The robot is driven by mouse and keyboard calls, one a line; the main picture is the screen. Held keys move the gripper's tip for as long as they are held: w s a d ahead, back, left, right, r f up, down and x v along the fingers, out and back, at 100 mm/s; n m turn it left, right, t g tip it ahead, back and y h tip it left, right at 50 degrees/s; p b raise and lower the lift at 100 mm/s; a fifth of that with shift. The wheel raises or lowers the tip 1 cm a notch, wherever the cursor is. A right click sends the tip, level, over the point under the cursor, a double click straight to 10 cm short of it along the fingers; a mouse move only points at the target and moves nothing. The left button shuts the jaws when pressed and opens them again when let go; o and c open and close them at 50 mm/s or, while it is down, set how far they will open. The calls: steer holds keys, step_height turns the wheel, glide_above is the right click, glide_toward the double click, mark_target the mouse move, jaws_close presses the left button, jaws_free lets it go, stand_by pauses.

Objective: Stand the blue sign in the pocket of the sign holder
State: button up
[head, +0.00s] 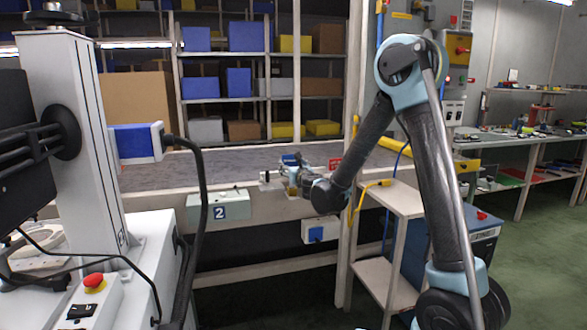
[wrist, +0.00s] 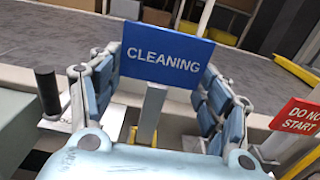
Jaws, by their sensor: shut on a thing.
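The blue sign (wrist: 166,55), lettered CLEANING, stands between the two fingers of my gripper (wrist: 158,85) in the wrist view, tilted a little in the picture. In the head view my gripper (head: 290,172) is at the front rail of the conveyor, with only a bit of blue showing. Pale metal pieces show behind and below the sign; which of them is the holder, and whether the sign touches its pocket, I cannot tell.
A red DO NOT START sign (wrist: 297,116) stands close to the right of my gripper. A black knob (wrist: 47,92) stands on the left. The grey conveyor belt (head: 225,168) runs behind. A box marked 2 (head: 219,206) hangs on the front rail.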

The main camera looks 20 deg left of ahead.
steer(key=shift+f, duration=1.75)
steer(key=o, duration=1.2)
steer(key=shift+s, duration=0.1)
steer(key=v, duration=1.1)
steer(key=shift+s+d+f, duration=0.1)
steer(key=shift+s+d, duration=0.1)
steer(key=shift+s, duration=0.15)
